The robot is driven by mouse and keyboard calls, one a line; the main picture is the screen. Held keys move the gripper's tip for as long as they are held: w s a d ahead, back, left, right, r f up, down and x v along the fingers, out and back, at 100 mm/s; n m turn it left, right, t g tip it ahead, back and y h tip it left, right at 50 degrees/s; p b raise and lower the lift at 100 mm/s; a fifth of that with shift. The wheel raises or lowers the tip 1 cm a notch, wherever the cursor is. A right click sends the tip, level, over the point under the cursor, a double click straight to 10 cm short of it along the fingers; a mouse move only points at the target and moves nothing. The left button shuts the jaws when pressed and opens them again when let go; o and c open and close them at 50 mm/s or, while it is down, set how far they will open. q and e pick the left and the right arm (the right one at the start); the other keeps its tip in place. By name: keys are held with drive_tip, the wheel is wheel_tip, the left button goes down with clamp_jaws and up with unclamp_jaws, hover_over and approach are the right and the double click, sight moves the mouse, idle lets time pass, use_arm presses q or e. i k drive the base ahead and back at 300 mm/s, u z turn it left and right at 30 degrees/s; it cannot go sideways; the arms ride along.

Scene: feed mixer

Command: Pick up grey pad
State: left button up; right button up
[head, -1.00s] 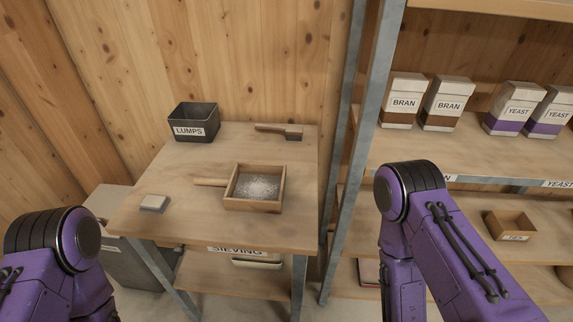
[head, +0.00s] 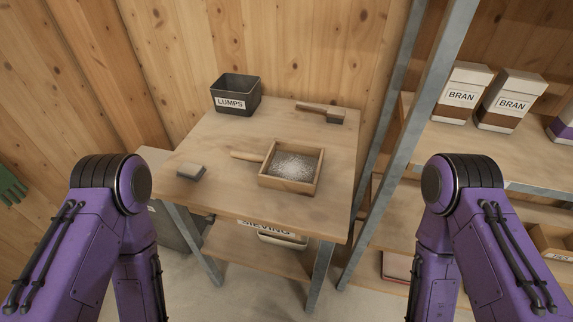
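The grey pad (head: 192,172) is a small block lying on the left part of the wooden sieving table (head: 225,200), close to its left edge. My arms show as purple links at the lower left and lower right of the head view. Neither gripper is in the picture, so I cannot see their fingers or whether they hold anything. Nothing touches the pad.
A wooden sieve (head: 292,167) with pale powder and a handle sits right of the pad. A dark LUMPS bin (head: 235,95) and a brush (head: 322,113) stand at the back. A shelf post (head: 425,120) rises right of the table. A green glove (head: 10,187) hangs at left.

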sight(188, 171)
drive_tip(key=u, duration=0.05)
drive_tip(key=k, duration=0.5)
drive_tip(key=u, duration=1.1)
drive_tip(key=i, duration=0.9)
drive_tip(key=z, duration=1.55)
